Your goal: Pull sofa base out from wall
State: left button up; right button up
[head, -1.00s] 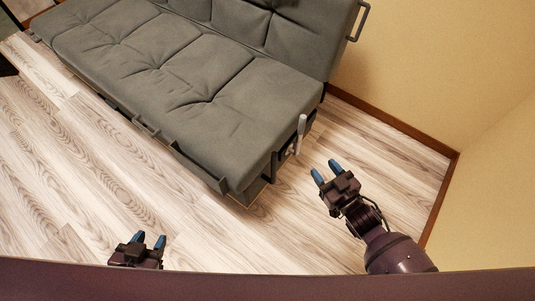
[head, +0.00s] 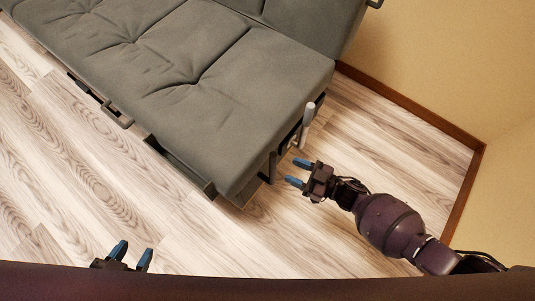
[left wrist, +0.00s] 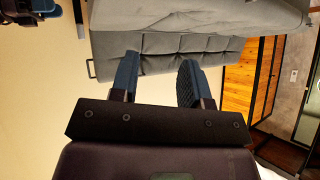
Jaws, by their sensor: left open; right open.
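The grey cushioned sofa (head: 180,75) fills the upper left of the head view. Its dark base shows along the front edge, with a dark bar handle (head: 117,117) on the front. A light upright lever (head: 308,113) stands at its right end. My right gripper (head: 292,172) is open and empty beside that end, pointing at it, just short of the lever's lower part. My left gripper (head: 132,252) is open and empty over the floor at the bottom, away from the sofa. In the left wrist view the sofa (left wrist: 165,45) shows beyond the open left fingers (left wrist: 157,80).
The yellow wall (head: 425,60) with brown skirting (head: 410,103) runs behind and right of the sofa. The wood floor (head: 60,190) in front of the sofa is clear. A wooden slatted panel (left wrist: 248,70) shows in the left wrist view.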

jog(key=b+x, duration=0.1)
jog(key=x, duration=0.8)
jog(key=shift+c, duration=0.4)
jog(key=shift+f, duration=0.1)
grip_shut()
